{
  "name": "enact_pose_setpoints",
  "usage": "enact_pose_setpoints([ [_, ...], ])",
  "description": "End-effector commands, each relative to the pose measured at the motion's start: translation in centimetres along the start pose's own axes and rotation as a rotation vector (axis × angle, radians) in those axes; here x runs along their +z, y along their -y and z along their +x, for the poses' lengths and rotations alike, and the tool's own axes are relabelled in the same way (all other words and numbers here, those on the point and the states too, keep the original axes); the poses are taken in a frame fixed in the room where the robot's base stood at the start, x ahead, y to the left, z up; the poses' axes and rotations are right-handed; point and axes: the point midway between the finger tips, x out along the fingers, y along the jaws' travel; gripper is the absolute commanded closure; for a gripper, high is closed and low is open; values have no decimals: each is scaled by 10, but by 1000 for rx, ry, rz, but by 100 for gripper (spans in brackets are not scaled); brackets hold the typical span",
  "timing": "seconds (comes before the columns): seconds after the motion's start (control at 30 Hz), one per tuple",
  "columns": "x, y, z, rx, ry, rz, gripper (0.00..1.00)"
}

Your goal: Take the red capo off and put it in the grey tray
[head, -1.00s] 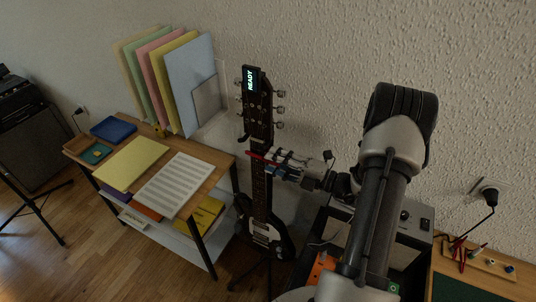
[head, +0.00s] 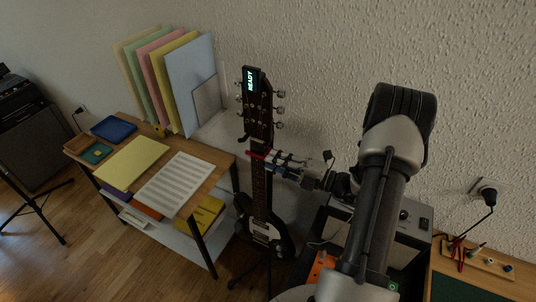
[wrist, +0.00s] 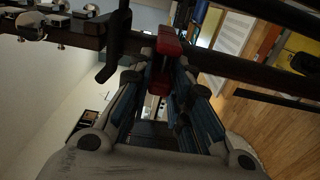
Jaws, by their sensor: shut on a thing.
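The red capo (head: 257,154) sits across the neck of the dark electric guitar (head: 259,190), just below the headstock. My gripper (head: 272,161) reaches in from the right at neck height and is shut on the capo. In the wrist view the capo (wrist: 168,44) shows red at the neck, with its lower part between my fingertips (wrist: 160,78). The capo still touches or overlaps the neck; I cannot tell if its jaw is open. I cannot make out a grey tray in either view.
A wooden table (head: 203,160) left of the guitar holds a blue tray (head: 114,129), paper sheets and upright folders. An amplifier (head: 408,222) stands right of the guitar, close under my arm.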

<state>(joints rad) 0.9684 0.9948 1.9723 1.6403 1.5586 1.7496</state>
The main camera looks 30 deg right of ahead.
Motion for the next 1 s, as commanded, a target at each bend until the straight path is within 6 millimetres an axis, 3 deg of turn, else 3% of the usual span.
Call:
enact_pose_setpoints([
  [0.3,0,0,-1,0,1,0,100],
  [0.57,1,-2,-49,1,4,0,100],
  [1.0,0,0,-53,0,0,0,100],
])
